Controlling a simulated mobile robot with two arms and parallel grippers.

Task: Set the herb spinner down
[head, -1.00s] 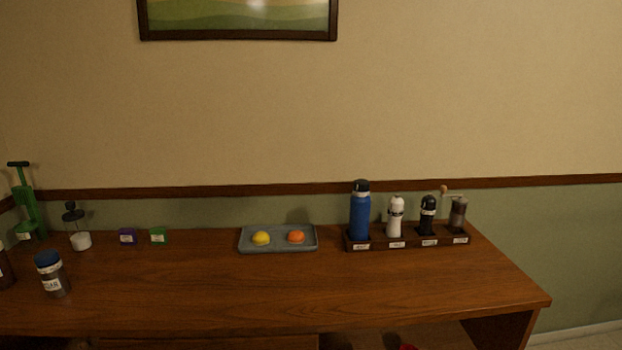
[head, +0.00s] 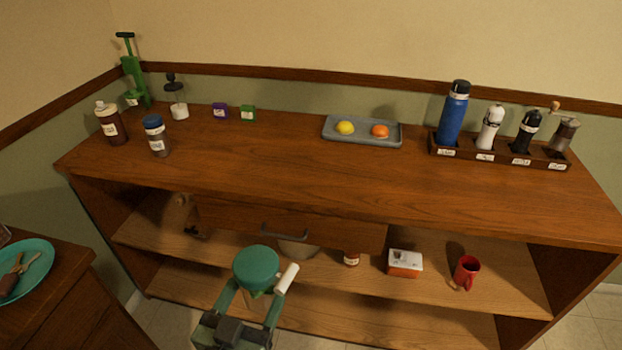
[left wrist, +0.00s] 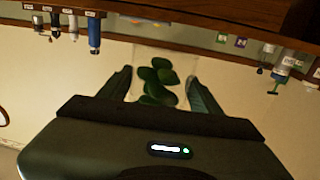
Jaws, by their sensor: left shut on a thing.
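The herb spinner (head: 256,268) has a round green lid and a white handle at its right side. My left gripper (head: 250,302) is shut around its body, in front of the cabinet and below its top. In the left wrist view, the spinner's clear bowl (left wrist: 153,76) with dark green leaves inside sits between the two fingers of my left gripper (left wrist: 158,88). The gripper hides the lower part of the spinner in the head view. My right gripper is not in view.
The wooden counter top (head: 300,175) has a wide clear middle and front. A grey tray (head: 362,142) with two fruits, a rack (head: 470,152) of bottle and mills, and jars at left stand on it. Below are a drawer (head: 290,222) and shelves with a red mug (head: 466,272).

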